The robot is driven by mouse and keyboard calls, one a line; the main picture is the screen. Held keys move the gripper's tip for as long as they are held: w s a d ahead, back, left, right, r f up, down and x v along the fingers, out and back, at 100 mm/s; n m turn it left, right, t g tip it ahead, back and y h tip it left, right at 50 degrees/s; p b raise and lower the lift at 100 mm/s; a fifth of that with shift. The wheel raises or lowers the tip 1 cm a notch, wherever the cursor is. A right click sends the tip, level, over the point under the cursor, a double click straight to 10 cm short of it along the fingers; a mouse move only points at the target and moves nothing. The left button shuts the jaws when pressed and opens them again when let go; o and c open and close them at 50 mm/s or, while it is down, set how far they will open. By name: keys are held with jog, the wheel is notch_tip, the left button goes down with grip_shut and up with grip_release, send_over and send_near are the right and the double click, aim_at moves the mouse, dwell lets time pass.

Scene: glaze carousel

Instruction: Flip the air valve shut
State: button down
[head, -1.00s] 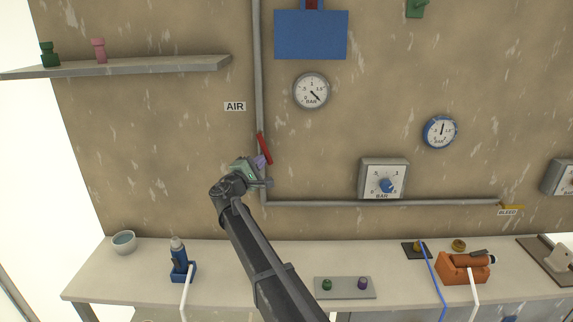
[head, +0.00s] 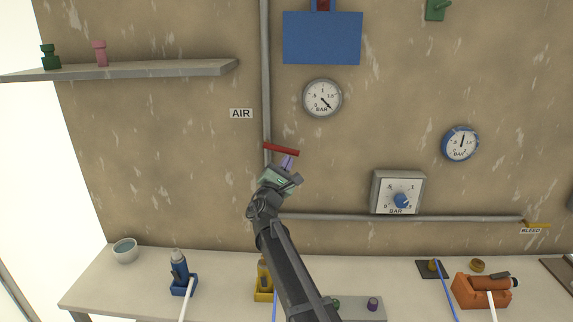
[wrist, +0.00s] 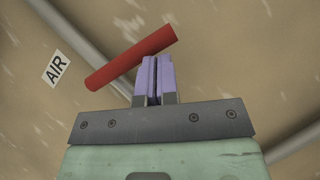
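The air valve's red handle (head: 281,149) lies nearly crosswise to the vertical grey pipe (head: 266,80), its right end slightly lower. The AIR label (head: 241,113) is on the wall left of the pipe. My gripper (head: 288,161) is just below the right part of the handle. In the wrist view the gripper's purple fingers (wrist: 154,65) are pressed together with nothing between them. Their tips are at the lower edge of the red handle (wrist: 125,60), near its right half; whether they touch it I cannot tell. The valve body is not clearly visible.
A round grey gauge (head: 322,98) and a blue board (head: 322,38) are right of the pipe. A square regulator (head: 397,192) sits above the horizontal pipe (head: 450,218). A shelf (head: 150,70) is at upper left. The bench (head: 130,285) below holds several tools.

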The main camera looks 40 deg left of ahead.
jog(key=shift+w+d+r+p, duration=0.2)
jog(key=shift+r+p, duration=0.2)
jog(key=shift+r, duration=0.1)
jog(key=shift+w+d+r+p, duration=0.2)
jog(key=shift+r+p, duration=0.15)
jog(key=shift+r, duration=0.1)
jog(key=s+d+f+b, duration=0.6)
jog(key=s+f+b, duration=0.1)
jog(key=f+b, duration=0.2)
jog(key=shift+f, duration=0.25)
dwell(0.3)
